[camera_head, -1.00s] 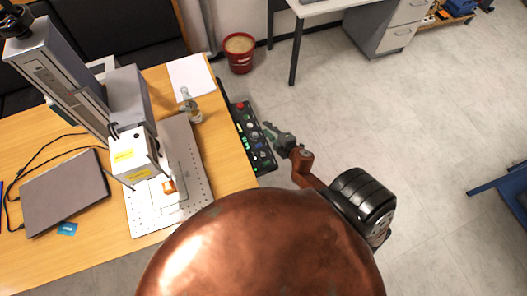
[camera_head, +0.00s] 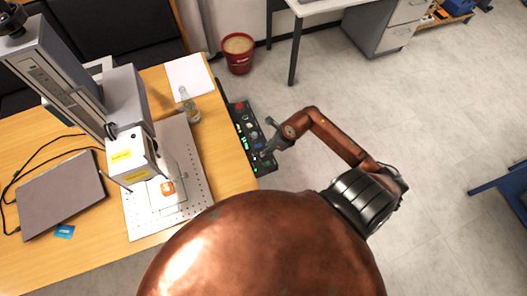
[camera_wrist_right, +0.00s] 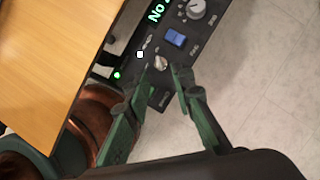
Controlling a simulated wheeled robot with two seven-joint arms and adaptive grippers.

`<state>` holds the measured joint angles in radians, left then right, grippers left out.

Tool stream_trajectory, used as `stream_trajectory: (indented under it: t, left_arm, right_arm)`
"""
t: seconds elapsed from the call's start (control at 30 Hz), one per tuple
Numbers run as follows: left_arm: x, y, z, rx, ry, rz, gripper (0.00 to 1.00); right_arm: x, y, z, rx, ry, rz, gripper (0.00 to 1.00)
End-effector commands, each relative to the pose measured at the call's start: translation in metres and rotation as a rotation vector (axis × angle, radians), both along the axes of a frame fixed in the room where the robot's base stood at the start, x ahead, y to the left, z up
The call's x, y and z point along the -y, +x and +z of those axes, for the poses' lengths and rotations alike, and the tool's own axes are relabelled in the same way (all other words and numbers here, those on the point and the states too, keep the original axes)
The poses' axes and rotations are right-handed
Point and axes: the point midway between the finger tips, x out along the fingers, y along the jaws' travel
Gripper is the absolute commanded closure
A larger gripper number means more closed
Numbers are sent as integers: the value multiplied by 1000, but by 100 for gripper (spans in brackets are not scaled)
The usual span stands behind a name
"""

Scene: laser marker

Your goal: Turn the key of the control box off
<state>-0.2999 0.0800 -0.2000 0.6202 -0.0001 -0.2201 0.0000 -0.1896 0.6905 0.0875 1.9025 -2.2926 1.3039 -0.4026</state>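The control box (camera_head: 240,108) is a black panel with buttons and knobs along the right edge of the wooden table. In the right wrist view, its panel (camera_wrist_right: 203,35) shows a blue switch (camera_wrist_right: 174,38), a dial (camera_wrist_right: 195,8) and a small silver key or key switch (camera_wrist_right: 160,63). My right gripper (camera_head: 266,151) is over the near end of the box. In the wrist view its green fingers (camera_wrist_right: 162,73) are apart, with the silver key between and just beyond the tips. Contact cannot be told. My left gripper is not in view.
The wooden table (camera_head: 75,265) holds a laser marker (camera_head: 125,95), a closed laptop (camera_head: 62,195), a glass bottle (camera_head: 189,105) and paper (camera_head: 188,75). A red bucket (camera_head: 238,58) stands on the floor behind. The floor right of the box is clear.

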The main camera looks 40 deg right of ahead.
Motion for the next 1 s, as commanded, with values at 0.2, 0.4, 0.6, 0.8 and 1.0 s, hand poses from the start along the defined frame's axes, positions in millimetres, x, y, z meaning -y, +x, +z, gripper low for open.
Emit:
stream_trajectory:
  t: [0.2,0.4,0.6,0.8,1.0]
  left_arm:
    - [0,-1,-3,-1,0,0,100]
    - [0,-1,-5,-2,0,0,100]
    - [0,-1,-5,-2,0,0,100]
    - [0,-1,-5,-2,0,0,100]
    - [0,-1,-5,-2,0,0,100]
  right_arm:
    - [-8,12,-34,-1,7,-1,78]
    - [-12,20,-55,0,6,-2,78]
    - [-13,22,-60,0,4,-1,78]
    - [-13,22,-60,0,4,-1,80]
    - [-13,22,-60,1,5,-1,93]
